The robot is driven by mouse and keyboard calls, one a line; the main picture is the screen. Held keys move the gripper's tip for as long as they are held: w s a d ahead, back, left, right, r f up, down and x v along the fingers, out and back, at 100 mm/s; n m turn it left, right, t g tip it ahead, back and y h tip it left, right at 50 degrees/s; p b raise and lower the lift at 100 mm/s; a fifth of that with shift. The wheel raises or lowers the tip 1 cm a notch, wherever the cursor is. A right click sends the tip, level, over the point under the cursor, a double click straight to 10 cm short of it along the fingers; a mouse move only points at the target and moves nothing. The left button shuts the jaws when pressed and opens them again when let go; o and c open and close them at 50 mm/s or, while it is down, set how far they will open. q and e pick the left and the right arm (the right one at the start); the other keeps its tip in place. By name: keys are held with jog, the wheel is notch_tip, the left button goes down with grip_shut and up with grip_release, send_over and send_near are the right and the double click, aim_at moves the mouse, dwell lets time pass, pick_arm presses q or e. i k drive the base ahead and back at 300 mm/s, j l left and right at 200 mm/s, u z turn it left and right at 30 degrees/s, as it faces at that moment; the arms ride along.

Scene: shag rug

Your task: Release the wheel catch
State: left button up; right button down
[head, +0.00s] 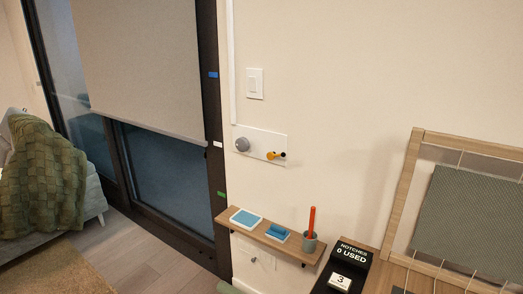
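A white plate (258,148) is fixed to the wall right of the dark window frame. A round grey wheel (242,144) sits at its left end. A small orange lever with a dark tip (272,155), which looks like the catch, sits at its right end, apart from the wheel. It is too small to tell how it engages. Neither of my grippers is in view.
A beige blind (145,60) hangs partly down the window; the frame (211,120) carries blue, white and green marks. A wooden shelf (262,236) below the plate holds blue-topped items and a cup (310,242) with a red stick. A black sign (350,257) reads "NOTCHES 0 USED".

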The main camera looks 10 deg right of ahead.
aim_at(270, 156)
jog(key=i+j, duration=0.2)
jog(key=j, duration=0.15)
jog(key=i+j, duration=0.2)
jog(key=j, duration=0.15)
jog(key=i+j+z, duration=0.1)
jog(key=i+j, duration=0.35)
jog(key=j, duration=0.25)
